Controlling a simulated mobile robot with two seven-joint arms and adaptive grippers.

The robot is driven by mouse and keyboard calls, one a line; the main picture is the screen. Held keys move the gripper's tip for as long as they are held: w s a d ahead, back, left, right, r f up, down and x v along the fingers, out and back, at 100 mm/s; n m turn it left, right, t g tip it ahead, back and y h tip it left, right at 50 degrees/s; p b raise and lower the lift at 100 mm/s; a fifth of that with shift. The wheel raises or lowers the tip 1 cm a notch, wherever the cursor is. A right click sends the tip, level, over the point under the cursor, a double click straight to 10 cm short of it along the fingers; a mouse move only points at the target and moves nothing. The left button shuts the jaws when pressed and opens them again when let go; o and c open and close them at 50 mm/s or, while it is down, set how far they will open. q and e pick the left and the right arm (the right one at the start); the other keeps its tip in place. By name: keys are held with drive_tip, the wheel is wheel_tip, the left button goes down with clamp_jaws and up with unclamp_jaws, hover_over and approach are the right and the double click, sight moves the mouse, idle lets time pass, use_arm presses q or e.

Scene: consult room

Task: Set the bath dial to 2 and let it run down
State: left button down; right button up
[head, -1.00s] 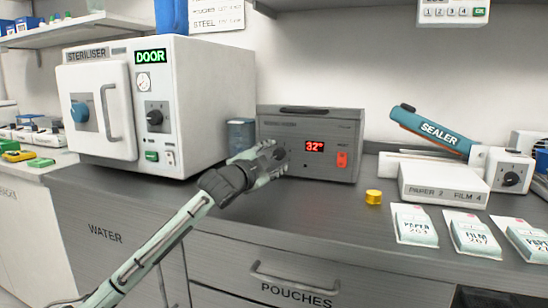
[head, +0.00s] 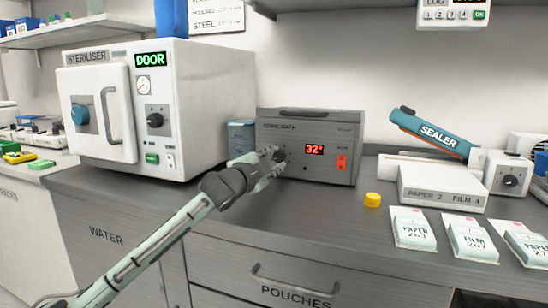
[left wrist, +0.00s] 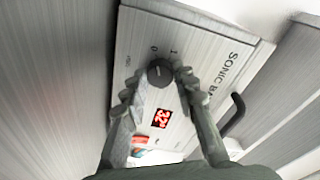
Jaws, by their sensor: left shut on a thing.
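The sonic bath (head: 308,128) is a grey box on the counter with a red display (head: 314,149) reading 32° and a red switch (head: 342,162). Its dark round dial (left wrist: 160,72) is between the fingertips of my left gripper (left wrist: 158,88) in the left wrist view. The marks 0 and 1 show beside the dial; I see no mark 2 there. I cannot tell the dial's exact setting. In the head view, my left gripper (head: 268,157) reaches the bath's front from the left, shut on the dial and partly hiding it.
The white steriliser (head: 210,100) stands left of the bath, with a blue container (head: 240,134) between. A yellow cap-like piece (head: 373,200) lies to the right. The sealer (head: 436,133), a white box (head: 443,187) and pouch packs (head: 412,229) are farther right. The counter before the bath is clear.

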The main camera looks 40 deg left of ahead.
use_arm(q)
drive_tip(key=m+p, duration=0.2)
drive_tip(key=m, duration=0.2)
drive_tip(key=shift+r, duration=0.15)
drive_tip(key=shift+m, duration=0.6)
drive_tip(key=shift+m+g, duration=0.3)
drive_tip(key=shift+m, duration=0.5)
drive_tip(key=m, duration=0.4)
drive_tip(key=shift+y, duration=0.4)
drive_tip(key=m, duration=0.5)
drive_tip(key=shift+d+m+g+y, duration=0.15)
drive_tip(key=shift+m+g+y, duration=0.15)
drive_tip(key=shift+m+y, duration=0.1)
use_arm(e)
drive_tip(key=s+f, duration=0.3)
drive_tip(key=f, duration=0.4)
drive_tip(key=shift+s+d+f+g, duration=0.25)
drive_tip(key=shift+s+d+g, duration=0.05)
drive_tip(key=shift+d+g, duration=0.15)
use_arm(q)
drive_tip(key=c, duration=1.2)
unclamp_jaws()
use_arm(e)
drive_tip(key=shift+s, duration=0.1)
